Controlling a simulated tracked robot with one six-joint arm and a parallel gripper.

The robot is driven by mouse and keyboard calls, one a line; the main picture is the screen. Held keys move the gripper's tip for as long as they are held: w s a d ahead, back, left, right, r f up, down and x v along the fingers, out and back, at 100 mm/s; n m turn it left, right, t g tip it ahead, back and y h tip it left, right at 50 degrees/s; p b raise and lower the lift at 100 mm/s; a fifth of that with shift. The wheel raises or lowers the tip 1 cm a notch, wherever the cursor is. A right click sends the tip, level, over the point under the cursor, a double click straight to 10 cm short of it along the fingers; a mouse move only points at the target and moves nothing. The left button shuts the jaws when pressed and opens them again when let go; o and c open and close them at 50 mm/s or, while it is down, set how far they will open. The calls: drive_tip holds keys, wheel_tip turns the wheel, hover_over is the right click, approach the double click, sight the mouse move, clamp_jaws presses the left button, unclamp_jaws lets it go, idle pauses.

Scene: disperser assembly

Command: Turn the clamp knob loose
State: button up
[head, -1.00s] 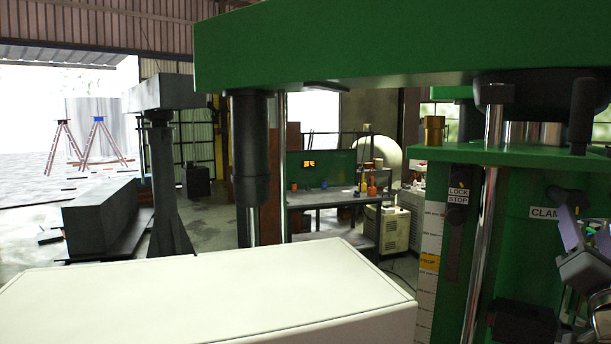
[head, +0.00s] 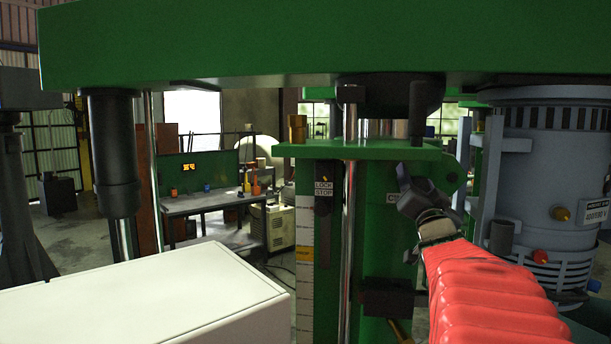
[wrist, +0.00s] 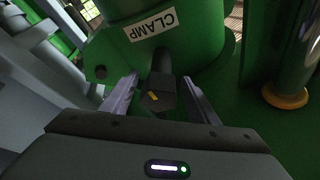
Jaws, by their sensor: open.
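The clamp knob (wrist: 160,96) is a dark block with a yellow mark, on a dark shaft below the CLAMP label (wrist: 152,24), which appears upside down in the wrist view. My gripper (wrist: 160,80) is open, with one finger on each side of the knob. I cannot tell whether either finger touches it. In the head view my gripper (head: 412,183) is at the green machine column (head: 376,230), and it hides the knob and most of the label (head: 392,197).
A LOCK STOP lever (head: 323,192) and a shiny vertical rod (head: 349,230) stand left of my gripper. A grey-blue motor (head: 550,180) is close on the right. A green beam (head: 300,45) spans overhead. A white box top (head: 140,295) fills the lower left.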

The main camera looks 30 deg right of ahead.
drive_tip(key=shift+x, duration=0.9)
drive_tip(key=shift+c, duration=0.6)
drive_tip(key=c, duration=0.7)
drive_tip(key=shift+d, duration=0.25)
drive_tip(key=shift+c, duration=0.8)
drive_tip(key=shift+a, duration=0.25)
drive_tip(key=shift+n, duration=0.3)
